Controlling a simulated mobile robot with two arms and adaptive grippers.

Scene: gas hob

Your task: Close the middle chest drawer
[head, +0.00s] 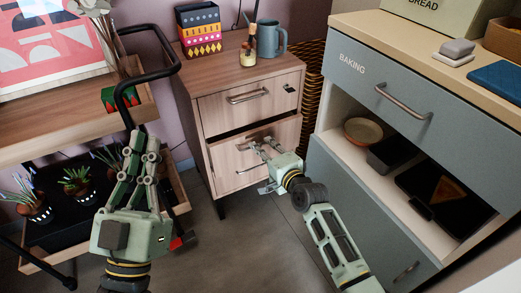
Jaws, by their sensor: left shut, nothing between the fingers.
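The wooden chest (190,88) stands at the back centre in the head view. Its middle drawer (226,152) sits below the top drawer (225,112), with a dark gap along its upper edge, so it looks slightly pulled out. My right gripper (262,146) reaches in from the lower right, with its fingers in front of the middle drawer's face near the handle. Its fingers look apart; whether they touch the drawer is unclear. My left gripper (142,142) is shut and empty, raised left of the chest in front of the cart.
A mug (271,39), a small jar (247,57) and patterned boxes (199,30) stand on the chest. A cart (60,122) with potted plants is at left. A blue-grey cabinet (440,115) with an open shelf is at right. Grey floor is clear between.

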